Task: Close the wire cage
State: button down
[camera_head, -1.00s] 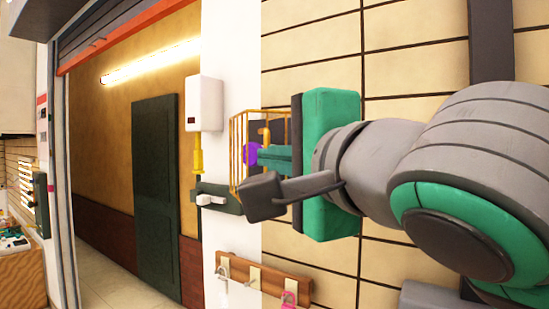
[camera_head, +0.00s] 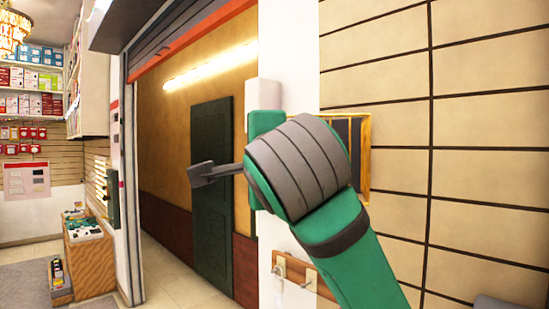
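The wire cage (camera_head: 366,150) is on the beige wall at the middle right. Part of its yellow frame and dark, barred inside shows. My arm hides its left part, so I cannot tell how far its door stands open. My gripper (camera_head: 205,174) points left, away from the visible part of the cage, in front of the doorway. Its dark finger shows nearly side-on, and nothing is seen held in it. I cannot tell whether it is open or shut.
A wooden hook rail (camera_head: 300,272) is on the wall below my arm. A white wall box (camera_head: 265,95) is partly hidden behind my arm. A doorway with a dark green door (camera_head: 212,185) lies left, then a wooden counter (camera_head: 90,262) and shop shelves. Floor shows in between.

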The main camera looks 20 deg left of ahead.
jog(key=shift+w+a+r, duration=0.1)
jog(key=shift+w+a, duration=0.05)
jog(key=shift+a, duration=0.25)
jog(key=shift+w+d, duration=0.1)
jog(key=shift+d, duration=0.05)
dwell(0.9)
